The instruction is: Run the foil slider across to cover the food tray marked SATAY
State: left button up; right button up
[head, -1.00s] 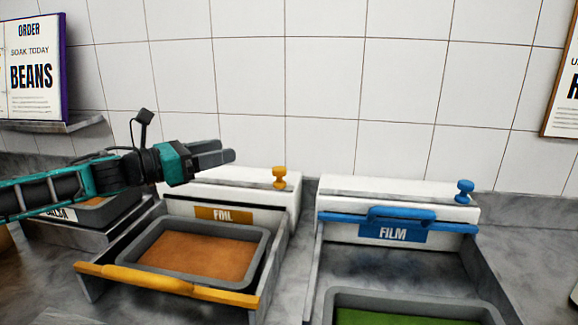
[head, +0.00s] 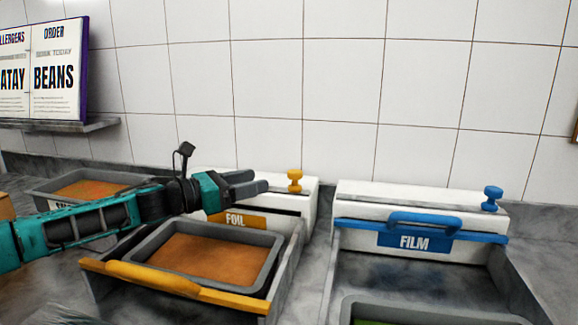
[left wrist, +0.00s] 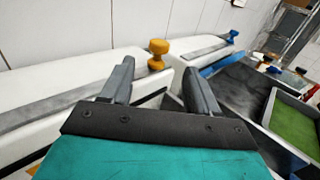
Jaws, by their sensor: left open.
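The foil dispenser (head: 190,185) is a white box with a yellow FOIL label (head: 238,221). A yellow knob (head: 295,181) stands at the right end of its top. A yellow bar (head: 170,287) lies across the front of its frame. A grey tray (head: 131,258) of orange-brown food sits between; no SATAY mark shows on it, and I see no foil over it. My left gripper (head: 258,182) is open and empty above the dispenser, left of the knob. In the left wrist view the knob (left wrist: 158,48) shows beyond the fingers (left wrist: 158,82), apart from them. My right gripper is out of view.
To the right stands a film dispenser (head: 350,200) with a blue handle (head: 425,220), a blue knob (head: 492,200) and a tray with green contents in front. Another tray (head: 50,188), its label partly hidden, stands behind my left arm. A tiled wall closes the back.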

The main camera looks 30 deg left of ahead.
aim_at(289, 173)
pick_arm(q)
jog(key=shift+p+x, duration=1.65)
jog(key=shift+x, duration=3.3)
grip_shut()
